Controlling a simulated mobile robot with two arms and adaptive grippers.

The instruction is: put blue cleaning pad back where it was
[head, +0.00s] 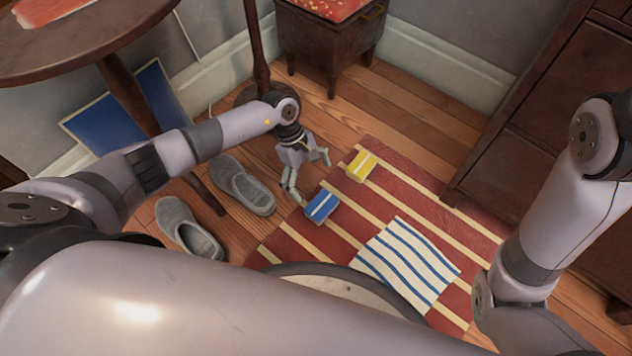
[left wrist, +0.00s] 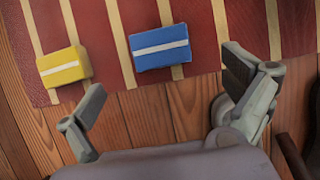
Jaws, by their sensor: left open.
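The blue cleaning pad (head: 321,206) with a white stripe lies on the red striped rug (head: 282,242), near its left edge. My left gripper (head: 311,178) is open and empty, just left of and beyond the pad in the head view. In the left wrist view, the blue pad (left wrist: 160,47) lies ahead of the open fingers (left wrist: 166,80), with nothing between them. A yellow pad (head: 361,166) with a white stripe lies on the rug farther back; it also shows in the left wrist view (left wrist: 63,66). My right gripper is outside the frames.
A white-and-blue striped cloth (head: 408,262) lies on the rug. Grey shoes (head: 243,187) stand on the wooden floor at left, near a round table (head: 75,45). A small dark cabinet (head: 328,48) stands at the back. A large dark dresser (head: 520,130) stands at right.

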